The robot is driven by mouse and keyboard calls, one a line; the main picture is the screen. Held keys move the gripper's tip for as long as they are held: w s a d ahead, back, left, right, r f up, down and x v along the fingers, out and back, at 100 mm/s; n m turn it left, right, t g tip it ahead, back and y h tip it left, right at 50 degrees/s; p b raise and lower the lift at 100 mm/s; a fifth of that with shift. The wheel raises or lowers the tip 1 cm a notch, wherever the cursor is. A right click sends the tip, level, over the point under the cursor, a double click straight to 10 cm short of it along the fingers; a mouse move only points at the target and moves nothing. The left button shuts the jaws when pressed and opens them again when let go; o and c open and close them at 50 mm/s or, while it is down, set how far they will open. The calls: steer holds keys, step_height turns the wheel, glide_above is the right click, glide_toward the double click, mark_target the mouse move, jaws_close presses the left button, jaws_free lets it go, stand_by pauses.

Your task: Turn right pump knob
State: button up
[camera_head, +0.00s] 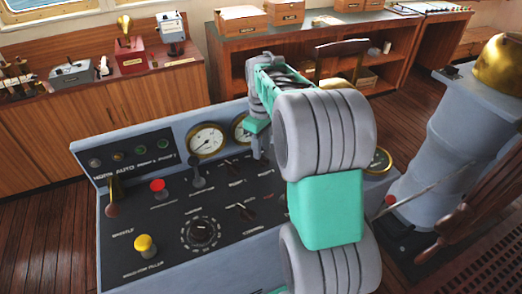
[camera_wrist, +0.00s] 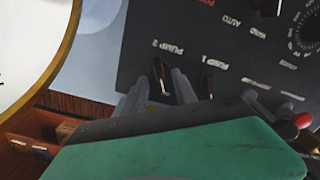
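The right pump knob (camera_wrist: 160,76), a small dark lever-shaped knob by the PUMP 2 label, shows in the wrist view, where the panel appears upside down. My gripper (camera_wrist: 160,88) has its two grey fingers on either side of this knob, with narrow gaps seeming to remain. Whether the fingertips touch it is hard to tell. The left pump knob (camera_wrist: 208,85) is beside it, outside the fingers, by the PUMP 1 label. In the head view my gripper (camera_head: 260,150) reaches down to the panel, and my arm and gripper hide the right pump knob.
The sloped console (camera_head: 150,262) carries a red button (camera_head: 157,186), a yellow button (camera_head: 145,244), a dark lever (camera_head: 198,172) and a round dial (camera_head: 201,232). A gauge (camera_head: 206,139) stands behind them. A grey pedestal (camera_head: 445,140) and wooden wheel (camera_head: 475,205) are at the right.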

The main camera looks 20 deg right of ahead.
steer(key=shift+f, duration=1.45)
steer(key=shift+c, duration=0.4)
jaws_close()
